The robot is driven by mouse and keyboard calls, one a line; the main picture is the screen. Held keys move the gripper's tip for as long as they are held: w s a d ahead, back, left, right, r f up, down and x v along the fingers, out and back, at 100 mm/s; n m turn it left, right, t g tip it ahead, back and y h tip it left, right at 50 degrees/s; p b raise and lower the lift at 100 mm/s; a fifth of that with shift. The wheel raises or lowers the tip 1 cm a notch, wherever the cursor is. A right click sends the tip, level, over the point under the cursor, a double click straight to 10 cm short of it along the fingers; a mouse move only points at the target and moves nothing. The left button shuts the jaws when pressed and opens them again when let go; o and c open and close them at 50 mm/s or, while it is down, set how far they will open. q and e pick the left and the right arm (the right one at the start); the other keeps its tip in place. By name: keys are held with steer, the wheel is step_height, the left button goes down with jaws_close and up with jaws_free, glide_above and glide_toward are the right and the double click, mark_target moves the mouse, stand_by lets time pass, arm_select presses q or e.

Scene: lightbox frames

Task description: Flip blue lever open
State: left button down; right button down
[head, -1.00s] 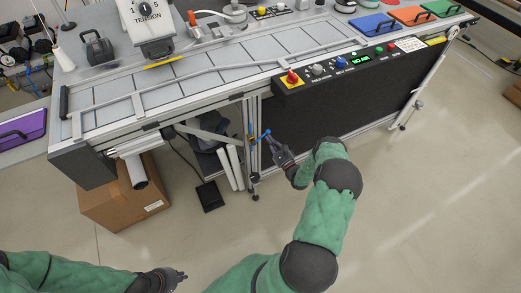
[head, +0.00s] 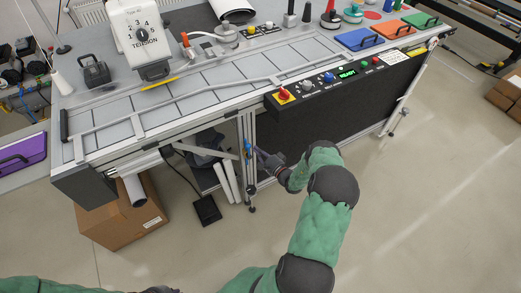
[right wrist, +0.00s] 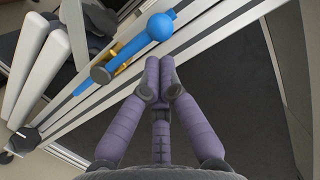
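The blue lever (right wrist: 133,45) with a round knob sits on a brass fitting (right wrist: 122,58) beside the metal post in the right wrist view. It lies roughly along the line of the fitting and post. In the head view the lever (head: 247,146) is small, at the table's front leg. My right gripper (right wrist: 160,68) has its fingertips together with nothing seen between them, just beside the lever's knob; whether they touch it I cannot tell. It also shows at the post in the head view (head: 262,156). My left gripper (head: 160,290) is cut off by the bottom edge; its fingers are hidden.
The workbench (head: 205,98) stands above, with a black control panel (head: 345,80) along its front edge. A cardboard box (head: 115,222), white tubes (head: 228,180) and a black pedal (head: 206,209) are under and beside it.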

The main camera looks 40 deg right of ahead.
arm_select(q)
steer(key=shift+r, duration=0.2)
arm_select(e)
steer(key=shift+w+a+r, duration=0.1)
steer(key=shift+a+r, duration=0.05)
steer(key=shift+a, duration=0.25)
stand_by(0.3)
